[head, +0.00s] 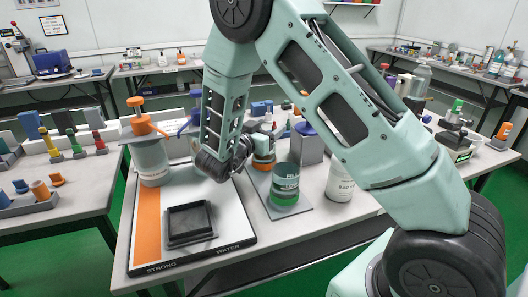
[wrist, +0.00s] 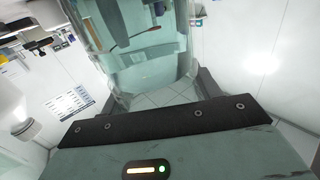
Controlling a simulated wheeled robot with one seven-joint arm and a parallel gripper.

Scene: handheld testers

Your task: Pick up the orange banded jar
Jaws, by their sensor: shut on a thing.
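The orange banded jar (head: 264,163) shows in the head view behind the green banded jar, partly hidden by it and by my arm. My gripper (head: 261,134) is at this jar's upper part, and its fingers are small and partly covered in this view. In the wrist view a clear glass jar (wrist: 145,70) fills the space in front of the dark palm bar, between the fingers. My gripper is shut on it. Its band does not show in the wrist view. I cannot tell whether the jar's base touches the surface below.
The green banded jar (head: 285,186) stands close in front on a grey mat (head: 292,214). A white bottle (head: 340,180) and a grey box (head: 307,150) stand to the right. A black square tray (head: 203,235) lies on the striped board (head: 147,225), with a pump-topped jar (head: 152,162) at left.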

